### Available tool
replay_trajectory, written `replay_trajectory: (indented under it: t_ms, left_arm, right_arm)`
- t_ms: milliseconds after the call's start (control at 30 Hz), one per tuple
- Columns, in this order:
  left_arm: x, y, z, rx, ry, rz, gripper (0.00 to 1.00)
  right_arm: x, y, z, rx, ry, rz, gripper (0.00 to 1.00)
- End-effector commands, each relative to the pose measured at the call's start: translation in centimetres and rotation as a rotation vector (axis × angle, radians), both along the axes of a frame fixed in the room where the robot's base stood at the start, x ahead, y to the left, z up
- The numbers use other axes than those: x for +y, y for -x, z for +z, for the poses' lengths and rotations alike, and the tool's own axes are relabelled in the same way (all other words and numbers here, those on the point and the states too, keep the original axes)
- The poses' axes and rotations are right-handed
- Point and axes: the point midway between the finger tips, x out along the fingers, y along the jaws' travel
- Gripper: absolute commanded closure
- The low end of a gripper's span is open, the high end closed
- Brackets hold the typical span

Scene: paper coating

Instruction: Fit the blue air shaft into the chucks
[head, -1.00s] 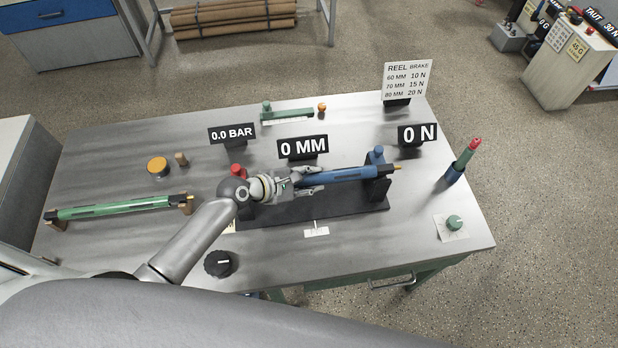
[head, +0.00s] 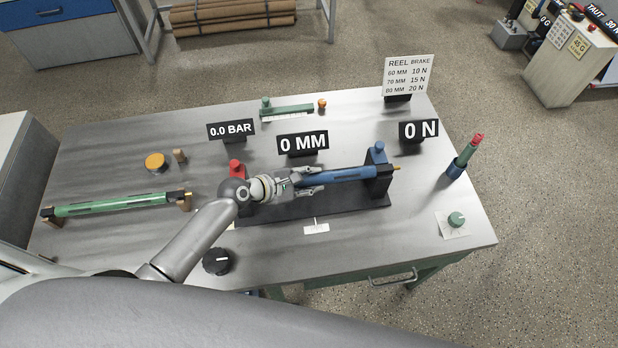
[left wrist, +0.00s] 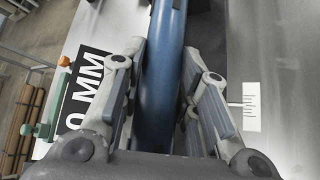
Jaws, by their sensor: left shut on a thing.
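The blue air shaft (head: 350,174) lies over the dark stand in the middle of the table. Its right end sits at the right chuck (head: 380,184), the one with a blue knob, and a brass tip shows beyond it. The left chuck's red knob (head: 236,167) shows behind my left wrist, which hides most of that chuck and the shaft's left end. My left gripper (head: 316,181) is shut on the shaft left of its middle. In the left wrist view its fingers lie on both sides of the shaft (left wrist: 162,85). My right gripper is out of view.
A green shaft (head: 115,205) rests on wooden blocks at the left. Signs reading 0.0 BAR (head: 231,130), 0 MM (head: 302,144) and 0 N (head: 418,131) stand behind the stand. A black dial (head: 217,261) is at the front, and a green knob (head: 456,219) at the right.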

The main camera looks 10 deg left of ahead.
Motion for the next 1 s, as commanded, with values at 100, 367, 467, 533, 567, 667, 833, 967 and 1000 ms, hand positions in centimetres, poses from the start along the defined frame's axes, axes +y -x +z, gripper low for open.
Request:
replay_trajectory:
  t_ms: [100, 367, 467, 533, 567, 667, 833, 967, 1000]
  left_arm:
    - [0.0, -0.2, -0.1, -0.005, 0.003, 0.002, 1.00]
    - [0.0, -0.2, -0.7, -0.005, 0.003, 0.002, 1.00]
    - [0.0, -0.2, -0.9, -0.005, 0.003, 0.002, 1.00]
    - [0.0, -0.2, -1.0, -0.006, 0.004, 0.002, 1.00]
    - [-0.1, -0.2, -1.1, -0.006, 0.004, 0.002, 1.00]
    - [-0.1, -0.2, -1.3, -0.006, 0.004, 0.002, 1.00]
    - [-0.1, -0.2, -1.5, -0.006, 0.004, 0.002, 0.66]
    - [0.0, -0.1, -1.6, -0.004, 0.003, 0.001, 0.49]
    - [0.0, -0.1, -1.6, -0.004, 0.002, 0.001, 0.46]
  right_arm:
    - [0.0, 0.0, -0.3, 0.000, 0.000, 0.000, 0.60]
    - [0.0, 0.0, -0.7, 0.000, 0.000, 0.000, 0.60]
    - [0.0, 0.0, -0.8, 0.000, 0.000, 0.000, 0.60]
    - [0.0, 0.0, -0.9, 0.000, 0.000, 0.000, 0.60]
    - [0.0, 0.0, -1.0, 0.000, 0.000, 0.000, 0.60]
    - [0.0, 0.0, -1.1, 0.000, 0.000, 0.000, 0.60]
    - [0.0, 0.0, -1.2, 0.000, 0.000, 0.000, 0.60]
    - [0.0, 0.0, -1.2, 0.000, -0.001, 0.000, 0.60]
    - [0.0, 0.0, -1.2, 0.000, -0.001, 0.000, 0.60]
